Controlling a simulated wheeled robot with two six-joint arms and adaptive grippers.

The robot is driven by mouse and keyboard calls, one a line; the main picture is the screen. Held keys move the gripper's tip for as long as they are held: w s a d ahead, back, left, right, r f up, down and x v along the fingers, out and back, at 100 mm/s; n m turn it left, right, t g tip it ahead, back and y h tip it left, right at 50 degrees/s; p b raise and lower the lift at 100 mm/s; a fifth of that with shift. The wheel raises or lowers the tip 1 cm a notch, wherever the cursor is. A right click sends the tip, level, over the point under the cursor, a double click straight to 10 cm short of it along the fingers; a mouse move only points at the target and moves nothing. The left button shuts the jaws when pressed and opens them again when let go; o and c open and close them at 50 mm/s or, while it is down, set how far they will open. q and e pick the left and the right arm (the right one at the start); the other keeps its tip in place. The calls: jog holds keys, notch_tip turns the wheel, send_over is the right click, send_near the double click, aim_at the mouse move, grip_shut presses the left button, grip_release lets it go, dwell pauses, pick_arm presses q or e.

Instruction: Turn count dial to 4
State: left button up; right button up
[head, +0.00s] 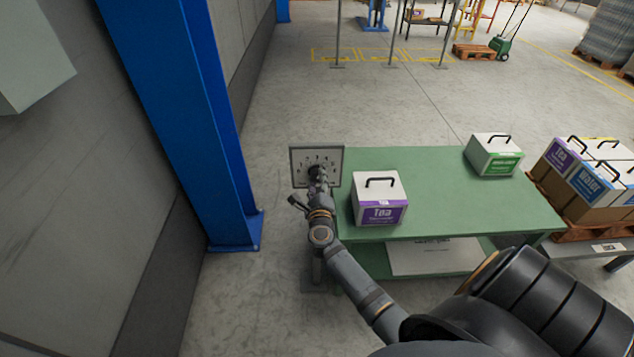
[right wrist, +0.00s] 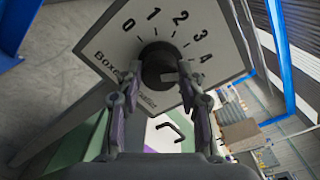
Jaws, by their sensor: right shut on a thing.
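The count dial is a dark round knob (right wrist: 158,62) on a pale square plate (right wrist: 200,25) marked 0, 1, 2, 3 and 4. In the head view the plate (head: 331,158) stands at the left end of the green table. My right gripper (right wrist: 158,80) is shut on the knob, one finger on each side. In the head view the right gripper (head: 317,175) covers most of the knob. The knob's pointer is hidden, so I cannot tell which number it points to. My left gripper is not in view.
A white Tea box (head: 379,190) with a black handle stands on the green table (head: 440,185) close right of the dial. A green-labelled box (head: 494,152) stands at the back right. A blue post (head: 185,110) rises at left.

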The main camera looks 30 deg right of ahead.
jog(key=shift+f, duration=0.1)
dwell(0.3)
jog(key=o, duration=1.2)
jog(key=shift+c, duration=0.2)
jog(key=shift+s, duration=0.1)
jog(key=v, duration=1.2)
